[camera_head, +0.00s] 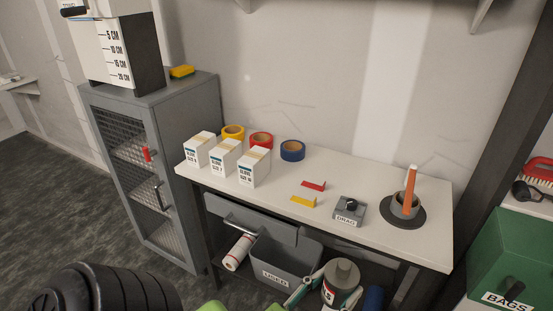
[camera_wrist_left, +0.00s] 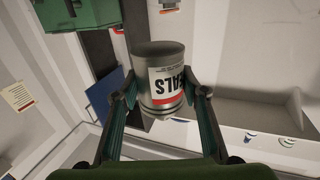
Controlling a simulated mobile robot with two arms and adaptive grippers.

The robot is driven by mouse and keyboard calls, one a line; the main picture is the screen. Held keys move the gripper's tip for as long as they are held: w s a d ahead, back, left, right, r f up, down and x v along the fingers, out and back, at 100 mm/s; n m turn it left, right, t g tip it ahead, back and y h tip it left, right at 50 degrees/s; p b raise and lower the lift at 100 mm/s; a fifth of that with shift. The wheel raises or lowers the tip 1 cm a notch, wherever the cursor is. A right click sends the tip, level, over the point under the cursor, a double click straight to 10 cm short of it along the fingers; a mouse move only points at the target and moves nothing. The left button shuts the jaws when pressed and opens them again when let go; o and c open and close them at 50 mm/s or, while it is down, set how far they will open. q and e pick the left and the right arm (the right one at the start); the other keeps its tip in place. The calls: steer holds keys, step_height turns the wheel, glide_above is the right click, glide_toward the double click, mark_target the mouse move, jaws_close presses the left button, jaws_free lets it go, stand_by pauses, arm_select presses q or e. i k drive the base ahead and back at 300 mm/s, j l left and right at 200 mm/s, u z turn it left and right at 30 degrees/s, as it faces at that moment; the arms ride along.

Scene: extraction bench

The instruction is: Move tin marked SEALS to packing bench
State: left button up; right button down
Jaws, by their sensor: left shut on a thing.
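The tin marked SEALS (camera_wrist_left: 160,80) is a grey can with a white and red label, upside down in the left wrist view. My left gripper (camera_wrist_left: 160,97) is shut on it, one finger on each side. In the head view the tin (camera_head: 341,272) is at the bottom, in front of the near edge of a white-topped bench (camera_head: 290,210). I see no sign naming this bench as the packing bench. My right gripper is not in view.
A USED bin (camera_head: 285,272) is below. A green BAGS box (camera_head: 510,255) is at right.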

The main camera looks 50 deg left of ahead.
mark_target(297, 185)
steer(key=i+u, duration=0.65)
steer(key=u, duration=0.15)
steer(key=i+l, duration=0.2)
steer(key=i, duration=0.15)
